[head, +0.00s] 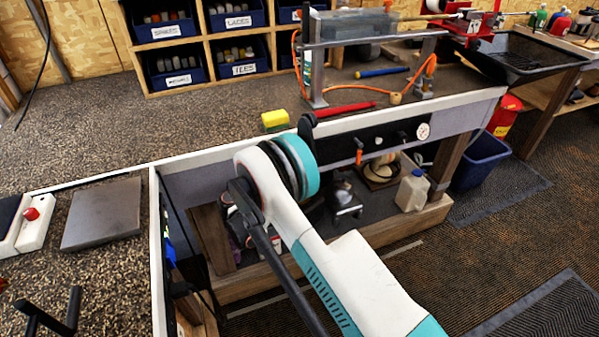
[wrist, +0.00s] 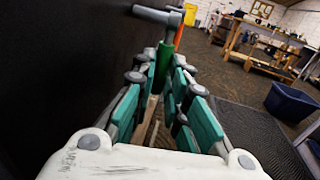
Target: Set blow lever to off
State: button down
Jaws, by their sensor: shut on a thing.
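In the wrist view a lever with a green handle (wrist: 163,66) hangs down from a grey metal fitting (wrist: 158,15) beside a black panel. No label on it is readable, so I cannot confirm it is the blow lever. My gripper (wrist: 164,76) has its teal-padded fingers on either side of the green handle and is shut on it. An orange lever (wrist: 179,38) shows just beyond it; an orange lever also shows on the panel in the head view (head: 359,151). In the head view my arm hides the green handle and my fingers.
The black panel (head: 343,149) also bears dark knobs and a white gauge (head: 423,131) under the bench edge. A yellow sponge (head: 275,119) and a red tool (head: 345,109) lie on the bench top. A blue bin (head: 481,160) stands on the floor at the right.

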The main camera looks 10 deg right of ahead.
dwell(0.4)
jog(key=c, duration=1.6)
grip_release()
jog(key=v, duration=1.2)
jog(key=shift+f, duration=0.15)
